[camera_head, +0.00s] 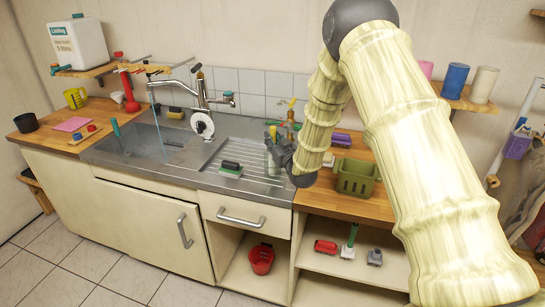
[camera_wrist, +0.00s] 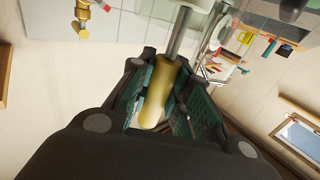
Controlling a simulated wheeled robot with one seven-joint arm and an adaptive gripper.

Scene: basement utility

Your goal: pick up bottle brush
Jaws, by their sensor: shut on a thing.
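My gripper (camera_head: 280,152) is at the right end of the metal drainboard, in front of the tiled wall. In the wrist view my gripper (camera_wrist: 168,98) is shut on a yellowish handle with a grey metal rod, which I take for the bottle brush (camera_wrist: 160,92). No bristles can be made out. In the head view the gripper and arm largely hide the held thing.
A scrub brush (camera_head: 230,169) lies on the drainboard (camera_head: 250,185). The sink (camera_head: 140,145) and tall tap (camera_head: 203,100) are to the left. A green basket (camera_head: 357,177) stands on the wooden counter to the right. A shelf with cups (camera_head: 456,80) is above it.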

